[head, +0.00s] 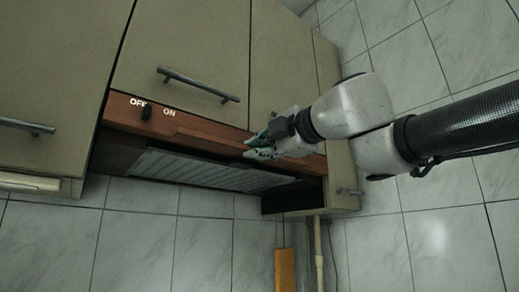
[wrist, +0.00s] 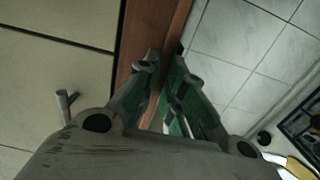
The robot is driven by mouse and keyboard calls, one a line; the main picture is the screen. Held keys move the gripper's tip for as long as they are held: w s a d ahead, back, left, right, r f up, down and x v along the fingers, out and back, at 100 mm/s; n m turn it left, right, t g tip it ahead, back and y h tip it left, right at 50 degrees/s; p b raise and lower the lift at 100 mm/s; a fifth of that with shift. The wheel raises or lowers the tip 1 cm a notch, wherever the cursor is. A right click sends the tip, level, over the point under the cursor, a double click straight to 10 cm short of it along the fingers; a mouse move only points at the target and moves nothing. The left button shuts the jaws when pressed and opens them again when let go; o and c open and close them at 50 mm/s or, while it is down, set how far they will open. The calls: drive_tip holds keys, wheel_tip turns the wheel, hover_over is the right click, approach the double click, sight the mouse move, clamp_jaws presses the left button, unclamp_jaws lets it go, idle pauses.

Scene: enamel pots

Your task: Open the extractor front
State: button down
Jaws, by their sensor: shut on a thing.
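The extractor front (head: 205,131) is a reddish-brown wooden strip under the beige cabinets, with a raised lip, a dark switch and OFF and ON lettering at its left end. Below it, the grey slatted filter panel (head: 200,171) shows. My gripper (head: 252,147) is at the right part of the front, its green-padded fingers shut on the wooden lip. In the wrist view the front (wrist: 146,35) runs down between my gripper's fingers (wrist: 166,66); the grasped part is mostly hidden by them.
Cabinet doors with bar handles (head: 198,84) are just above the front. A small cabinet (head: 341,180) adjoins its right end. A pipe (head: 318,255) and a hanging wooden board (head: 285,270) are below. A hob (wrist: 300,125) shows low right in the wrist view.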

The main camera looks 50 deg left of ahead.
drive_tip(key=d, duration=1.3)
drive_tip(key=shift+d, duration=0.15)
drive_tip(key=c, duration=1.5)
unclamp_jaws()
drive_tip(key=d, duration=1.2)
